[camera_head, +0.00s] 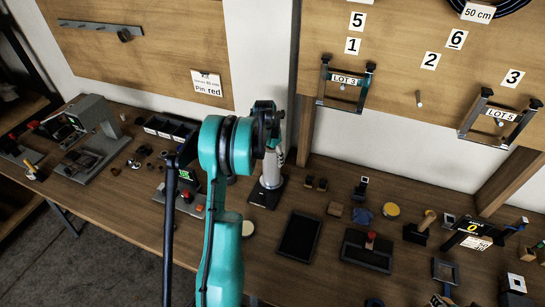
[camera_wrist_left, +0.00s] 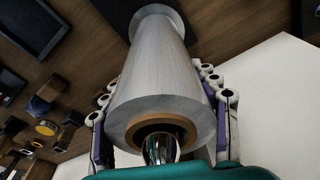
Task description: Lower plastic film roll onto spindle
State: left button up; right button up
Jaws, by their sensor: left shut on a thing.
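The plastic film roll (camera_wrist_left: 155,85) is a pale grey, shiny cylinder with a brown cardboard core, large in the left wrist view. A rounded metal tip, apparently the spindle (camera_wrist_left: 160,148), shows inside the core at the near end, so the roll is around it. A wider grey flange (camera_wrist_left: 160,14) shows at the far end; I cannot tell if the roll touches it. My left gripper (camera_wrist_left: 157,82) is shut on the roll, a finger on each side. In the head view, the left gripper (camera_head: 274,142) is above a black base plate (camera_head: 267,193), partly hiding the roll. My right gripper is not visible.
A black tray (camera_head: 299,237) lies right of the base plate on the wooden bench. Several small parts and a yellow-topped tin (camera_head: 391,209) lie further right. A grey machine (camera_head: 95,140) stands at left. A pegboard with a LOT 3 bracket (camera_head: 345,82) is behind.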

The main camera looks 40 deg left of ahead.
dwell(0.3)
pick_arm(q)
jog(key=o, duration=1.8)
jog(key=shift+c, duration=0.2)
jog(key=shift+r, duration=0.1)
notch_tip(320, 180, up, 12)
jog(key=s, duration=0.1)
jog(key=shift+s, duration=0.4)
jog(key=shift+a, duration=0.1)
